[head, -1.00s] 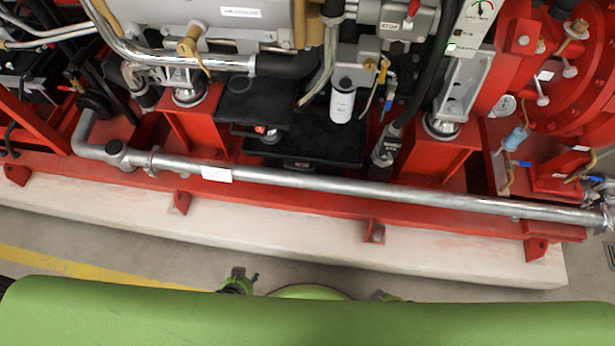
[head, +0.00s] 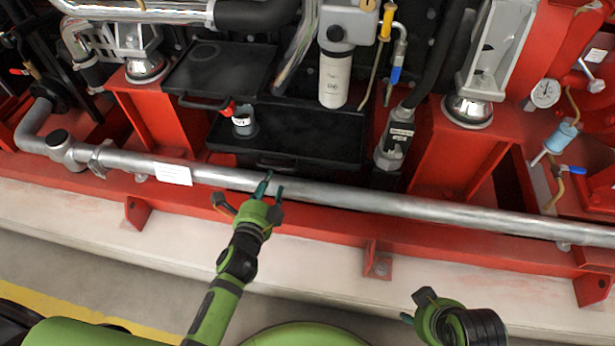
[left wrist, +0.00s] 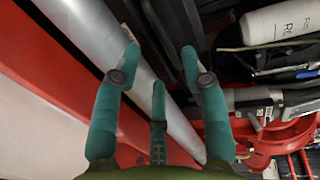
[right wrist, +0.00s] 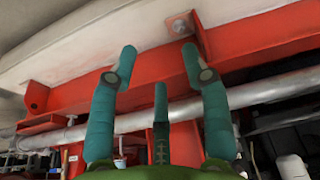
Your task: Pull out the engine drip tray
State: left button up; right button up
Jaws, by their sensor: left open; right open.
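Two black trays sit under the engine in the head view. The upper shallow tray (head: 220,72) has a handle on its front edge. The lower, wider tray (head: 310,140) has a handle (head: 275,164) at its front and a small cup-like item with a red top over its left part. Which one is the engine drip tray is not labelled. My left gripper (head: 270,188) is open and empty, at the silver pipe just in front of the lower tray's handle. My right gripper (head: 420,306) is open and empty, low at the right, in front of the base.
A long silver pipe (head: 340,196) runs across the front of the trays, above the red frame rail (head: 320,228). A white filter (head: 335,78) hangs over the lower tray's right side. Red engine mounts (head: 445,150) stand on both sides. The pale plinth (head: 60,210) projects below.

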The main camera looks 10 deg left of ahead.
aim_at(275, 166)
pick_arm(q)
jog(key=b+x, duration=0.1)
jog(key=x, duration=0.5)
jog(key=shift+w+b, duration=0.25)
jog(key=shift+b, duration=0.05)
jog(key=shift+w, duration=0.25)
pick_arm(e)
jog(key=w+a+r+t+y, duration=0.1)
jog(key=w+a+r+t, duration=0.2)
jog(key=w+r+t, duration=0.2)
jog(key=shift+w+r+n, duration=0.15)
jog(key=shift+w+n, duration=0.15)
jog(key=shift+w, duration=1.35)
jog(key=shift+a, duration=0.1)
pick_arm(q)
grip_shut()
